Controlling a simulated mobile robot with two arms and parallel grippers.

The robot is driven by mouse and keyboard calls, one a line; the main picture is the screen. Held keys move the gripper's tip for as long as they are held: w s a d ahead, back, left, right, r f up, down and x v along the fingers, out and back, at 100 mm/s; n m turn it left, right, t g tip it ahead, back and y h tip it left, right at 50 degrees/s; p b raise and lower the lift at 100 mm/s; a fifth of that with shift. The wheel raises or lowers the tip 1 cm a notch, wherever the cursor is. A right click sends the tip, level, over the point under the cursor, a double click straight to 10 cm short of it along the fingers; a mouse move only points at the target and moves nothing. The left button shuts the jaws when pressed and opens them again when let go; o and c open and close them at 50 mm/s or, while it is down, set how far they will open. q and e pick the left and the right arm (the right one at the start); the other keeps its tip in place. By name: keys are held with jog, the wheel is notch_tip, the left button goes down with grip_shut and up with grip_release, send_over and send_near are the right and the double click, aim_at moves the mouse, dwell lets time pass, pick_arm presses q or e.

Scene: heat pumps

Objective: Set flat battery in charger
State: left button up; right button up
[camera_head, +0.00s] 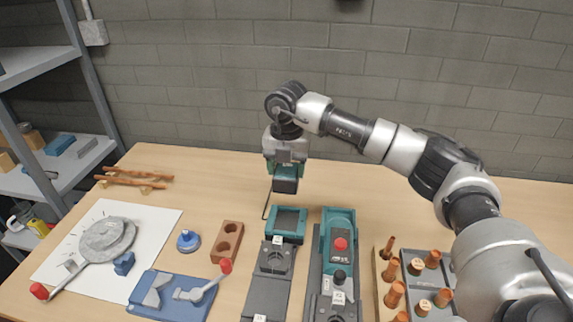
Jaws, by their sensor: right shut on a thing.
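My right gripper (286,160) reaches in from the right, points down and is shut on a dark battery with teal parts (286,184). The battery hangs above the back middle of the table, apart from what lies below. Just in front of it is a teal, dark-topped dock (288,221), which looks like the charger; a thin black cord lies beside it. The gripper partly hides the battery's top. I cannot see a charge mark on it. My left gripper is not in view.
Right of the dock is a teal unit with a red button (340,244); a grey fixture (266,292) lies in front. Copper fittings stand in a rack (416,296) at right. A wooden block (227,242) and blue bender (168,296) lie left. The table's back is mostly clear.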

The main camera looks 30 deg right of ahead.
jog(key=shift+f+b, duration=3.05)
jog(key=shift+f, duration=1.85)
jog(key=shift+f+b, duration=1.2)
jog(key=shift+f, duration=0.8)
jog(key=o, duration=1.2)
jog(key=shift+o, duration=0.2)
notch_tip(320, 180, up, 10)
jog(key=shift+r+b, duration=0.15)
jog(key=shift+b, duration=0.5)
jog(key=shift+r, duration=0.35)
